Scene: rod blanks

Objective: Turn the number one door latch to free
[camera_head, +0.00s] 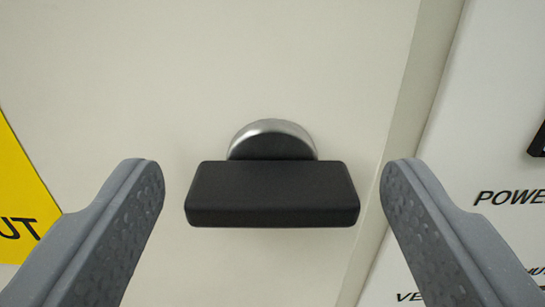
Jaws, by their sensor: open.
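A door latch with a black bar handle (272,195) is in the middle of the camera view. The bar lies level, crosswise in the picture. Behind it shows the upper part of a round silver metal base (272,130) on a cream panel; the bar hides the base's lower part. My gripper (272,195) is open, with one grey finger to the left of the bar and the other to the right. A gap shows between each fingertip and the bar's ends. No number for the latch shows.
A yellow label (20,205) with black letters ending in "UT" is at the left edge. A vertical panel edge (408,100) runs right of the latch. Beyond it is a white panel (490,90) with partly cut-off black lettering and a dark part at the right edge.

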